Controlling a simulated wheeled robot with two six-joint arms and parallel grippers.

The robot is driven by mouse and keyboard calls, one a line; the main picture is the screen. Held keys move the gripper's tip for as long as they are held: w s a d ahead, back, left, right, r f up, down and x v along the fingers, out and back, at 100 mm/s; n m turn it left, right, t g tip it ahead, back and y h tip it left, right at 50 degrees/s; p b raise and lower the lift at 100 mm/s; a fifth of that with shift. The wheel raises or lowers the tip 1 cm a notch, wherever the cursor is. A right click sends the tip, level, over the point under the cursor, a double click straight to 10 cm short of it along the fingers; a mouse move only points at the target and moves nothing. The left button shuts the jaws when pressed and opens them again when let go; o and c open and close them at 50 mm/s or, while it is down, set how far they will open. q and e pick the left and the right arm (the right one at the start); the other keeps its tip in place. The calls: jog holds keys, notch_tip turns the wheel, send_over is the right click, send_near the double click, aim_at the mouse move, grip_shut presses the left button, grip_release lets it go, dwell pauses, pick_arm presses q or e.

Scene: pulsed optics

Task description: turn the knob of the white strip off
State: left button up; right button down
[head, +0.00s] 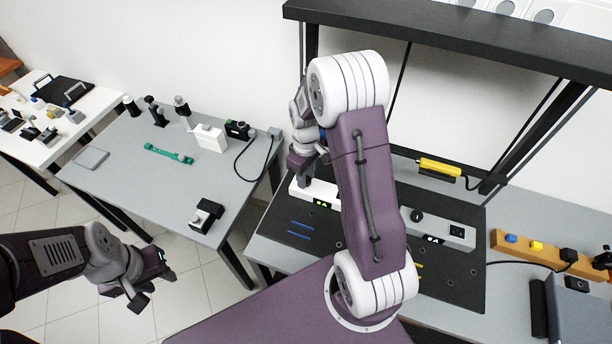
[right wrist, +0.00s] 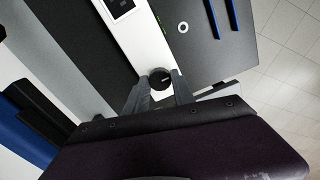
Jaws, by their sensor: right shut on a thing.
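The white strip (head: 327,194) lies on the black mat, partly hidden behind my right arm in the head view. It also shows in the right wrist view (right wrist: 130,35), with its black round knob (right wrist: 160,77) between my right fingers. My right gripper (head: 304,180) points down at the strip's left end and is shut on the knob; its fingers show on both sides of the knob in the right wrist view (right wrist: 159,88). A pale pointer mark shows faintly on the knob. My left gripper (head: 150,278) is open and empty, above the floor.
A grey strip (head: 452,232) with a black knob (head: 417,215) and a socket lies right on the black mat (head: 460,275). A black shelf (head: 450,40) overhangs the back. Blue bars (head: 300,224) lie in front of the white strip. A grey side table (head: 120,190) stands left.

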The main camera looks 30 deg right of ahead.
jog(key=c, duration=1.1)
grip_release()
jog(key=shift+o, duration=0.2)
notch_tip(320, 180, up, 9)
jog(key=b, duration=0.1)
